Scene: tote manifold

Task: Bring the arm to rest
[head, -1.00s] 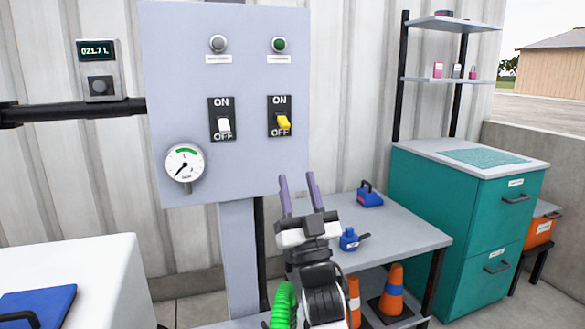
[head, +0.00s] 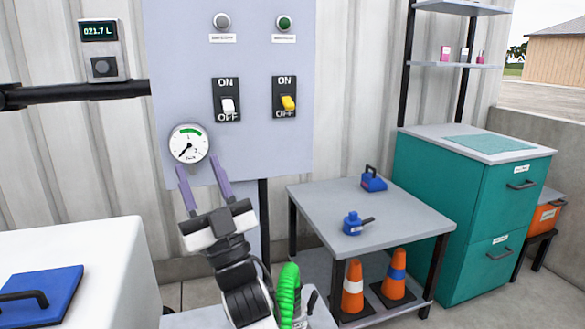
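My gripper (head: 203,184) is in the lower middle of the head view, with its two purple fingers pointing up and spread apart. Nothing is between the fingers. The fingertips show in front of the lower edge of the grey control panel (head: 265,155), just below the round gauge (head: 188,144) in the picture. I cannot tell whether they touch the panel. My arm rises from the bottom edge, leaning left, with a green coiled hose beside it.
The panel carries a white switch (head: 228,105) and a yellow switch (head: 288,102), both down at OFF. A grey table (head: 325,205) with two blue items stands right. Orange cones (head: 352,287) stand below it. A white counter (head: 95,245) is left, a teal cabinet (head: 425,205) far right.

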